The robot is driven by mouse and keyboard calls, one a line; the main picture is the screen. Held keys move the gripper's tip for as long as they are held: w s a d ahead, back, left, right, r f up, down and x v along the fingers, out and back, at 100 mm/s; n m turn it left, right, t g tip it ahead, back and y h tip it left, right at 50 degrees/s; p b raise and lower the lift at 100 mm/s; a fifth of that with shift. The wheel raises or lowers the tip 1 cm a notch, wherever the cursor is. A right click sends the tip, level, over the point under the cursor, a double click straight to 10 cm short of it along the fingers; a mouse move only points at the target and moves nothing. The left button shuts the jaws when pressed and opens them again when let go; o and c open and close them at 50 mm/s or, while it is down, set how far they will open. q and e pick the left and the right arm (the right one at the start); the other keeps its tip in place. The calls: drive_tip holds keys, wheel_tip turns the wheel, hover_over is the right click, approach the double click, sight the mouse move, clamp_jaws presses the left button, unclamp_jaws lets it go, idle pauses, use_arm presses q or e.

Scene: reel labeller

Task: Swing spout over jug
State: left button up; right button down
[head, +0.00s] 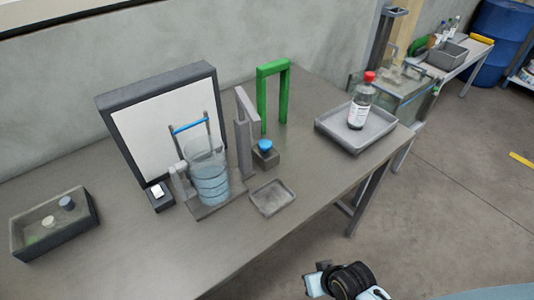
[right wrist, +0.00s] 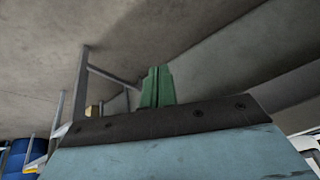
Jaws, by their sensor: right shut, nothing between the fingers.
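A clear jug-like vessel with bluish contents (head: 210,182) stands on a grey base on the table. A grey post with a short arm at its top (head: 243,135), which looks like the spout, stands just right of it. The arm's end does not appear to be over the vessel. A blue knob (head: 265,146) sits on a grey block beside the post. My right gripper shows in the right wrist view with its green fingers (right wrist: 156,86) together and empty. My right arm is low in the head view, off the table's front edge, well away from vessel and post. My left gripper is out of view.
A green arch (head: 261,95) stands behind the post, and a framed white panel (head: 135,120) behind the vessel. A small empty tray (head: 288,206) lies in front. A tray (head: 329,132) holds a red-capped bottle (head: 359,105). An open box (head: 22,249) is at left.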

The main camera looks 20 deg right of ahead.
drive_tip(key=w+r+m+t+y, duration=0.2)
drive_tip(key=w+r+m+t, duration=0.25)
drive_tip(key=r, duration=0.75)
drive_tip(key=w+r+m+t+y+p, duration=0.1)
drive_tip(key=w+r+m+t, duration=0.4)
drive_tip(key=r, duration=0.7)
drive_tip(key=w+r+m+t+y, duration=0.2)
drive_tip(key=w+r+m+t, duration=0.3)
drive_tip(key=r, duration=0.7)
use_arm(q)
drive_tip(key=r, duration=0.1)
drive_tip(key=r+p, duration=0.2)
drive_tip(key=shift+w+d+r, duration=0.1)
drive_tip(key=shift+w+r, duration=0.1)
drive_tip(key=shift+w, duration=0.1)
use_arm(e)
drive_tip(key=w+a+r+m+g, duration=0.1)
drive_tip(key=w+a, duration=0.5)
drive_tip(key=w, duration=0.4)
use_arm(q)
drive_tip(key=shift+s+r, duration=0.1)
use_arm(e)
drive_tip(key=shift+w+r+g, duration=0.1)
drive_tip(key=shift+w+g, duration=0.05)
drive_tip(key=shift+g, duration=0.1)
